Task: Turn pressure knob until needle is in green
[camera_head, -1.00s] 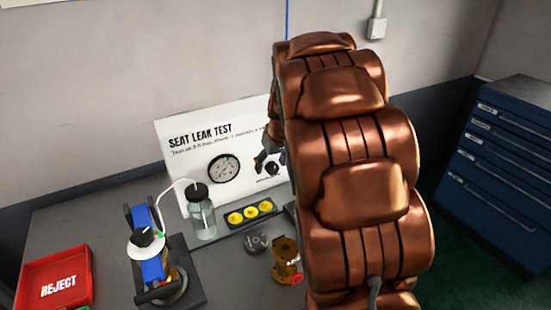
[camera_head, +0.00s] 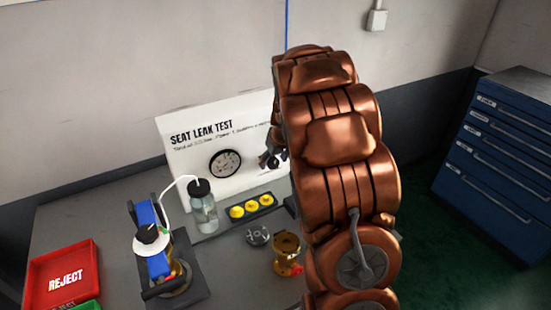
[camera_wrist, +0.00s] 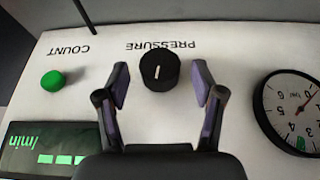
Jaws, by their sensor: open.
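The black pressure knob (camera_wrist: 159,70) has a pale pointer line and sits on the white panel under upside-down "PRESSURE" lettering. My gripper (camera_wrist: 162,85) is open, with one purple-padded finger on each side of the knob and visible gaps between. The round white gauge (camera_wrist: 292,112) is cut off at the right edge of the wrist view. Its green band is at the lower part of the dial. Its thin needle appears to lie toward the low numbers, away from the green. The gauge also shows in the head view (camera_head: 225,163), where my arm hides the knob.
The panel also bears a green button (camera_wrist: 53,81) by "COUNT" and a green-lit display (camera_wrist: 50,148). On the bench stand a bottle with a tube (camera_head: 203,207), a blue clamp fixture (camera_head: 157,264), a brass valve part (camera_head: 287,248), a yellow-capped tray (camera_head: 252,206) and a red reject bin (camera_head: 62,275).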

